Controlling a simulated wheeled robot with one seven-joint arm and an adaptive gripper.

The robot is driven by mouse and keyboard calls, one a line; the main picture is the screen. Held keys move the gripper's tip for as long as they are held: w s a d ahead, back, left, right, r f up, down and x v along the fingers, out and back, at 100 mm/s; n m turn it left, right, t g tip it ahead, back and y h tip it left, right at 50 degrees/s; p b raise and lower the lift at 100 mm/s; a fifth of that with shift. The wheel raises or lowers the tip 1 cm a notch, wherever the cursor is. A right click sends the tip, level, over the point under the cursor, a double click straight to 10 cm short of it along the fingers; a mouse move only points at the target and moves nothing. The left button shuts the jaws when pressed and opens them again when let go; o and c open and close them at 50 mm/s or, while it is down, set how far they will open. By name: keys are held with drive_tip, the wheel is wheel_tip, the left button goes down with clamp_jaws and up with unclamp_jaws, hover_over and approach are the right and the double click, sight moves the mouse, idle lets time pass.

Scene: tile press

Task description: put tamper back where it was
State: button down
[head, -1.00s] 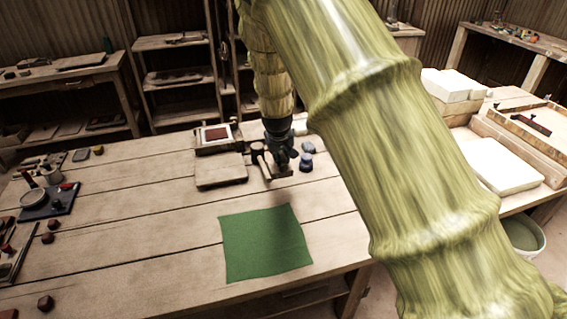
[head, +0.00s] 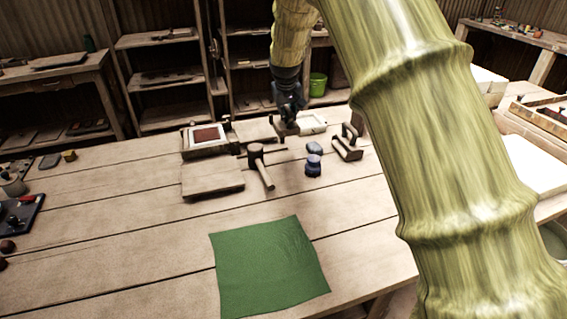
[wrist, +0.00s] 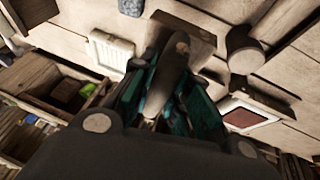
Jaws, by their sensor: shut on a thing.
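My gripper (head: 288,112) is at the far part of the table, behind the mallet, in the head view. It is shut on the tamper (head: 284,127), a dark brown wooden block with a handle. In the wrist view the teal fingers of my gripper (wrist: 165,95) close around the tamper's dark handle (wrist: 176,60), with its brown base beyond. The fingers and wrist hide part of the tamper. I cannot tell whether its base touches the table.
A wooden mallet (head: 258,166), blue jars (head: 314,165) and a handled wooden tool (head: 348,143) stand close by. A white frame (head: 313,123) is just right of my gripper; a framed red tile (head: 205,139) is left. A green cloth (head: 268,268) lies in front.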

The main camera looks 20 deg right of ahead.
sight(285, 128)
drive_tip(key=x, duration=0.1)
drive_tip(key=b+x, duration=0.1)
drive_tip(key=shift+w+a+f, duration=0.25)
drive_tip(key=shift+f, duration=0.15)
drive_tip(key=shift+s+f, duration=0.1)
drive_tip(key=shift+f, duration=0.3)
wheel_tip(285, 128, down, 9)
drive_tip(key=shift+f, duration=0.1)
drive_tip(key=c, duration=1.4)
unclamp_jaws()
drive_tip(key=shift+o, duration=0.2)
drive_tip(key=v, duration=1.2)
